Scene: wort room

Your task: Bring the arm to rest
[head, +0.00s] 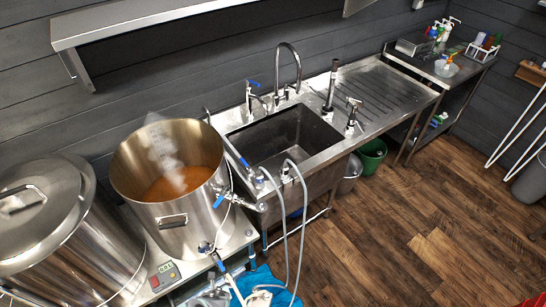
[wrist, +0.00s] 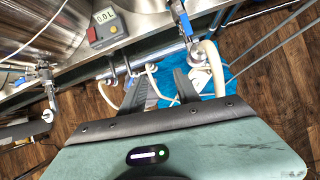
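My gripper (wrist: 163,84) shows in the wrist view as two dark fingers beyond its green-grey body. The fingers stand apart with a gap between them, so it is open, and I see nothing held. A pale hose and a blue cloth-like sheet (wrist: 234,78) show beyond the fingers; I cannot tell how far off they are. I cannot make out my gripper in the head view.
A steaming open kettle (head: 188,218) with amber liquid stands beside a lidded steel vessel (head: 75,255). A steel sink (head: 285,138) with taps and hoses is to the right. A control box with a display (wrist: 105,27) is near the bench edge.

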